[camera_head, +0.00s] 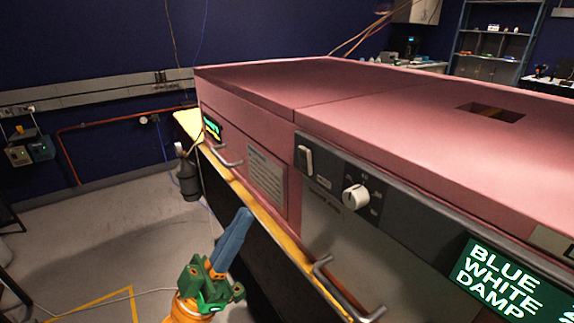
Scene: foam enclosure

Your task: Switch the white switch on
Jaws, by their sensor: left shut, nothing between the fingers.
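The white switch (304,160) is a small upright rocker at the left end of the dark control panel on the pink foam enclosure. Whether it is on or off is too small to tell. My left gripper (246,213) has a green body and blue fingers. It is shut and empty, pointing up and slightly right, below and left of the switch and apart from it in the picture. My right gripper is not in view.
A white knob (355,197) sits right of the switch. Metal handles (345,290) and (225,158) stick out from the front. A green display (508,282) reads "BLUE WHITE DAMP". A yellow ledge (262,208) runs below the enclosure. Floor at left is largely clear.

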